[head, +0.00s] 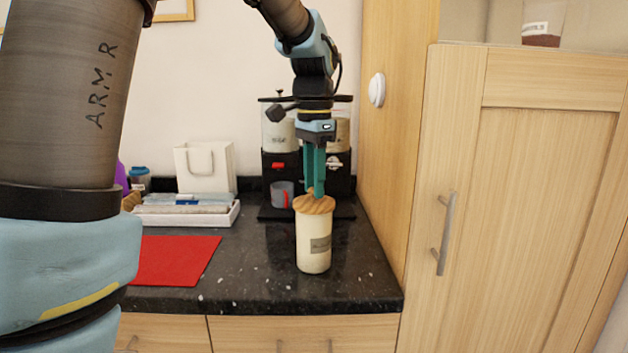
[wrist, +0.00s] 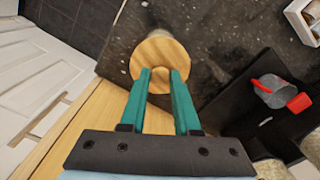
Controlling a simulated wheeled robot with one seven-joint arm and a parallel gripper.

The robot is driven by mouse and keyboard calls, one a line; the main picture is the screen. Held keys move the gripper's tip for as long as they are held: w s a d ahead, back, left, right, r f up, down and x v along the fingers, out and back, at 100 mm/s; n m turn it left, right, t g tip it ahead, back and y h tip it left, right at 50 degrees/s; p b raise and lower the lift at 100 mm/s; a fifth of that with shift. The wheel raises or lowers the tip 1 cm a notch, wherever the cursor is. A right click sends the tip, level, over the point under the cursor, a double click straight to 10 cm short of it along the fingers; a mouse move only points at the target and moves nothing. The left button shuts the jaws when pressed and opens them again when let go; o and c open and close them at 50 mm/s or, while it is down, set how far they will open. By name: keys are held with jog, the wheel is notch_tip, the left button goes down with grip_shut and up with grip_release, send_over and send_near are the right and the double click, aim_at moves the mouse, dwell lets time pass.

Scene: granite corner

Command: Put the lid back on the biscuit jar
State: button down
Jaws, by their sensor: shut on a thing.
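The biscuit jar (head: 313,247) is a tall cream cylinder with a grey label, upright on the dark granite worktop. In the wrist view the fingertips (wrist: 160,78) stand on either side of the knob.
A black dispenser machine (head: 280,165) with a grey cup (head: 282,194) stands behind the jar. A red mat (head: 175,261), a white tray (head: 190,219) and a white bag (head: 205,167) are to the left. A wooden cabinet (head: 530,200) closes off the right. Granite (head: 255,275) left of the jar is clear.

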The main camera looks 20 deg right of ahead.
dwell(0.9)
jog(key=shift+c, duration=0.4)
grip_release()
jog(key=shift+r+p, duration=3.5)
jog(key=shift+r, duration=0.05)
grip_shut()
